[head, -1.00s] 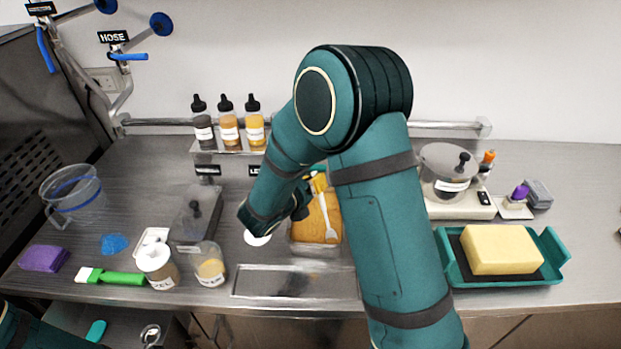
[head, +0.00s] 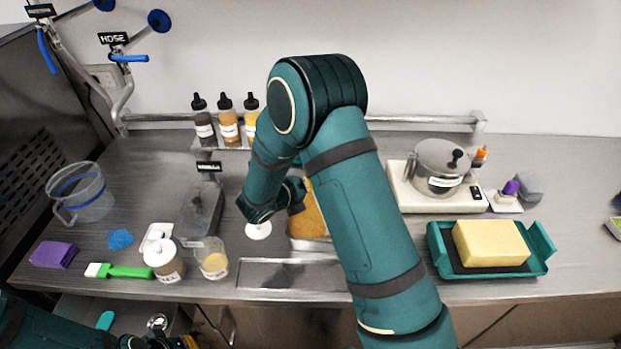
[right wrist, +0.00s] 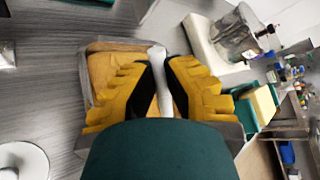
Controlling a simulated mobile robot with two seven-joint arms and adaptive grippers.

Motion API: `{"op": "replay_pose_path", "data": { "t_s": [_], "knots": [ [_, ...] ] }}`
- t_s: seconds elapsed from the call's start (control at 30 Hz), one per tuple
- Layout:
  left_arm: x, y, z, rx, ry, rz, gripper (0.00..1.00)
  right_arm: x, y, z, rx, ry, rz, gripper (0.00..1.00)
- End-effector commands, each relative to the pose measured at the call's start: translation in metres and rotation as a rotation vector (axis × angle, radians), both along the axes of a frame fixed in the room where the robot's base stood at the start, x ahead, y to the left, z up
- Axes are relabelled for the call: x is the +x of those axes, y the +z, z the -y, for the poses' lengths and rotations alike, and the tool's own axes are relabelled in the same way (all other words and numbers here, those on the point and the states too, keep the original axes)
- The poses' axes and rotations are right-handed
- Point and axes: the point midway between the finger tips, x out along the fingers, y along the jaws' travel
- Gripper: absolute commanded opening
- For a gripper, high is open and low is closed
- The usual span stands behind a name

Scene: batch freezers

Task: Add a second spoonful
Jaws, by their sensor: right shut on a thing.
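My right gripper (right wrist: 162,68) has yellow ridged fingers shut on the pale spoon (right wrist: 158,55). In the right wrist view its handle stands between the fingers, over a tub (right wrist: 84,72) of orange-brown contents; whether its bowl touches them is hidden. In the head view the same tub's contents (head: 311,215) show beside my right arm, which hides the spoon and most of the fingers. My left gripper (head: 188,342) is barely in frame at the bottom edge.
Lidded jars (head: 165,262) stand front left beside a green-handled brush (head: 120,271). Bottles (head: 227,122) stand on a rear rack. A pot (head: 438,172) sits on a pale appliance at right, behind a teal tray (head: 541,243) with a yellow block. An empty recess (head: 290,274) lies in front of the tub.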

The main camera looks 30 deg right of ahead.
Motion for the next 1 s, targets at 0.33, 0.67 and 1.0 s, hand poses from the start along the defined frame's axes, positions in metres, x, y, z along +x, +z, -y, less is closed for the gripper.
{"op": "replay_pose_path", "data": {
  "t_s": [0.33,0.67,1.0],
  "knots": [
    [-0.001,0.025,-0.001,-0.004,0.0,0.0,0.0,0.012,-0.011,0.001,0.012,-0.001,-0.115,0.0],
    [-0.001,0.041,-0.001,-0.005,-0.002,0.0,0.0,0.019,0.003,0.002,0.016,0.0,-0.135,0.0],
    [0.0,0.05,-0.002,-0.006,-0.003,0.0,0.0,0.026,0.023,0.003,0.015,0.0,-0.134,0.0]
  ]
}}
